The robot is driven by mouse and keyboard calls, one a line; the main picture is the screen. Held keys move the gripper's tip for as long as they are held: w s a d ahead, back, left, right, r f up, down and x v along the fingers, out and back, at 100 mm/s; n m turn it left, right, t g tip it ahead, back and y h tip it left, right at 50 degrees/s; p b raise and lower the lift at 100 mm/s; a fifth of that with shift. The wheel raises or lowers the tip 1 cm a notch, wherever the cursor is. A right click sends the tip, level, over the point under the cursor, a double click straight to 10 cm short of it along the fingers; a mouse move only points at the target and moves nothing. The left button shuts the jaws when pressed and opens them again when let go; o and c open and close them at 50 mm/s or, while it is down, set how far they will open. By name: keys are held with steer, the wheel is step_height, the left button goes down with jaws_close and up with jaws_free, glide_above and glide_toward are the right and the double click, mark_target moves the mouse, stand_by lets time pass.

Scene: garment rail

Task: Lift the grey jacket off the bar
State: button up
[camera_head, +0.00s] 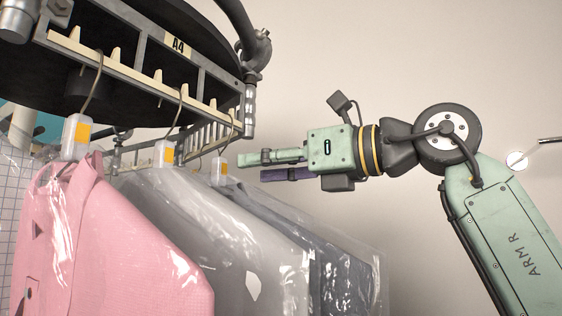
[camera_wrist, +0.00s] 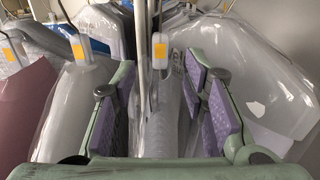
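Several garments in clear plastic covers hang from a rail (camera_head: 140,78). In the head view a light grey garment (camera_head: 195,225) hangs behind the pink shirt, and a darker grey jacket (camera_head: 335,255) hangs behind that. I cannot tell surely which is the task's jacket. My gripper (camera_head: 252,167) is level, to the right of a white hanger tag (camera_head: 219,168) with an orange label. In the wrist view my gripper (camera_wrist: 160,78) is open, with purple pads apart. A tagged hanger neck (camera_wrist: 160,50) and a covered grey garment (camera_wrist: 160,110) show between the fingers, apparently untouched.
A pink shirt (camera_head: 110,240) hangs nearest on the left. In the wrist view covered garments flank the fingers, including a pale one (camera_wrist: 245,75) on the right. The rail's frame (camera_head: 249,105) is above and left of my gripper. Plain wall lies behind my arm.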

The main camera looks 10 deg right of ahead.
mark_target(226, 148)
steer(key=shift+x, duration=4.8)
jaws_close()
steer(key=shift+r, duration=0.15)
steer(key=shift+r, duration=1.55)
steer(key=shift+r, duration=0.1)
steer(key=shift+d, duration=0.15)
